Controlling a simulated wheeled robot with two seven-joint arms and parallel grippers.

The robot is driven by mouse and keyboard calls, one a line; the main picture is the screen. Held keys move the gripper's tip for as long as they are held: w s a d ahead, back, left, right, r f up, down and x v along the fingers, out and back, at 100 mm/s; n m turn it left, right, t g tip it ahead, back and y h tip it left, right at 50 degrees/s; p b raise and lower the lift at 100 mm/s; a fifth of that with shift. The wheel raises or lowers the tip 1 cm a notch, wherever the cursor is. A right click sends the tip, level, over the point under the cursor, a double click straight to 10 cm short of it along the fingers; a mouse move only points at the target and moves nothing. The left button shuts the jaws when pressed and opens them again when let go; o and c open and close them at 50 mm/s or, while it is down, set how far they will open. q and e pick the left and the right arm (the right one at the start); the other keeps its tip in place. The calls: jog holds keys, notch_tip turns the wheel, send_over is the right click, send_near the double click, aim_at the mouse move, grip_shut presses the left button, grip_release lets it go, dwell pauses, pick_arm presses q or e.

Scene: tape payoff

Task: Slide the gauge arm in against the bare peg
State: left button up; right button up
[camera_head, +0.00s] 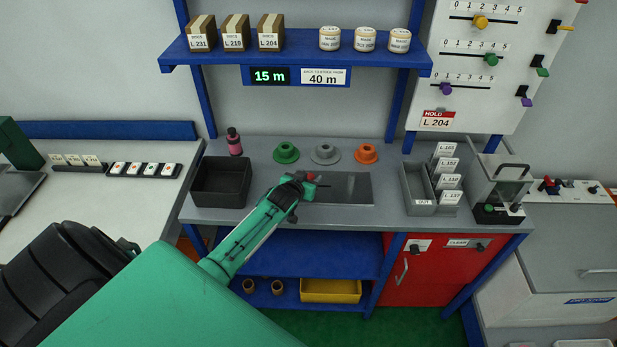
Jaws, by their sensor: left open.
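My left gripper (302,185) reaches in over the middle of the grey bench and is open. It is at the left end of a dark grey plate (345,189) set on the bench. A small red piece (311,176) shows right at the gripper's tip, with a short thin dark piece to its right. I cannot tell whether the red piece is the gauge arm's knob or whether the jaws touch it. The gripper hides that end of the plate. I cannot make out the bare peg. My right gripper is not in view.
Green (286,153), grey (325,153) and orange (366,154) flanged hubs stand behind the plate. A black bin (221,182) is left, card racks (418,190) and a clear-sided device (498,188) right. A display (269,76) above reads 15 m; a label (323,77) reads 40 m.

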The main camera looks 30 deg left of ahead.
pick_arm(q)
grip_shut()
jog(key=w+d, duration=0.1)
jog(key=d, duration=0.1)
jog(key=w+d+b, duration=0.1)
jog(key=d, duration=0.1)
jog(key=w+d, duration=0.2)
jog(key=shift+b, duration=0.4)
jog(key=shift+w+d, duration=0.1)
jog(key=shift+d, duration=0.25)
jog(key=shift+a, duration=0.1)
grip_release()
